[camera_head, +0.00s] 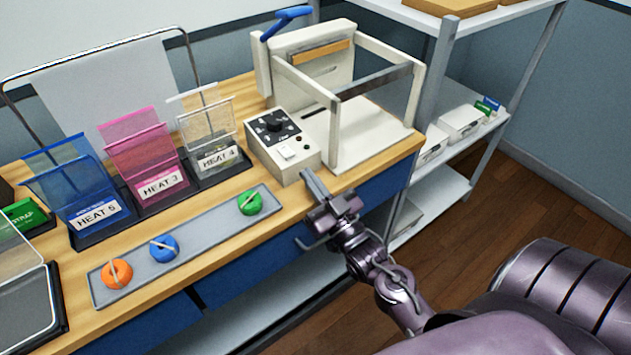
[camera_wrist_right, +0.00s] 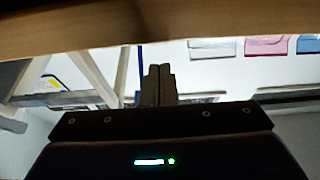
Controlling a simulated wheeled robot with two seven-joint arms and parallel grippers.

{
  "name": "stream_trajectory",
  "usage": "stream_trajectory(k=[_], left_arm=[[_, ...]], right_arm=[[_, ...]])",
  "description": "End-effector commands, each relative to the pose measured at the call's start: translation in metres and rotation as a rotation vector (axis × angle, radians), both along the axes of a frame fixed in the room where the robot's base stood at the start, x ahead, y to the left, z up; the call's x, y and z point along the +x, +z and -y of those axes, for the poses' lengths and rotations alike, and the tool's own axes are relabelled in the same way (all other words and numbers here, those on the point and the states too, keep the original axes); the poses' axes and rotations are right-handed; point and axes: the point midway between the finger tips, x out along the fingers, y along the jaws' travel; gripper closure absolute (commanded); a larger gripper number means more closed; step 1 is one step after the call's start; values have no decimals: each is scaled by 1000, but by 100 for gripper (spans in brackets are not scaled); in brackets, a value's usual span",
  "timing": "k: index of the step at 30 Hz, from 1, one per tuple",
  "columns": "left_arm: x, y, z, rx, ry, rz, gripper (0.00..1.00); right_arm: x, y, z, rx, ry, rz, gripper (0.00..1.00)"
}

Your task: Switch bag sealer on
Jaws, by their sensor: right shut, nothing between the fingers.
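The bag sealer (camera_head: 355,140) is a cream machine with a frame and a blue-handled lever, at the back right of the wooden bench in the head view. In the right wrist view the closed fingers (camera_wrist_right: 157,85) point up under a wooden edge. My left gripper is not in view.
A grey tray (camera_head: 205,237) holds orange, blue and green coils. Blue, pink and clear bag holders (camera_head: 75,200) labelled HEAT 5, HEAT 3 and HEAT 4 stand behind it. A metal shelf (camera_head: 437,75) with white boxes stands right of the bench.

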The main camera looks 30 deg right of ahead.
Motion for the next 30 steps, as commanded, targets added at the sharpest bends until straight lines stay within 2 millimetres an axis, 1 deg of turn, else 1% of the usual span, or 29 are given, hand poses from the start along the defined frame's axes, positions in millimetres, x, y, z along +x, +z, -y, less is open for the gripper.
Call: stream_trajectory(k=[1,6,9,12,23,27,28,30], left_arm=[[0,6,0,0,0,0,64],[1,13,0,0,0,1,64],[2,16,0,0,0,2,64],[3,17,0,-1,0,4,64],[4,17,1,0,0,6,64],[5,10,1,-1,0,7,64],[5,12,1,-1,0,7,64],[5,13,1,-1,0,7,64]], right_arm=[[10,8,-1,0,1,5,100],[37,18,-3,0,0,3,100],[48,20,-4,0,0,1,100],[54,22,-4,-1,0,1,100],[57,22,-5,0,0,0,100],[58,9,-5,0,1,2,100],[57,13,-5,0,1,2,100],[57,13,-5,0,1,1,100]])
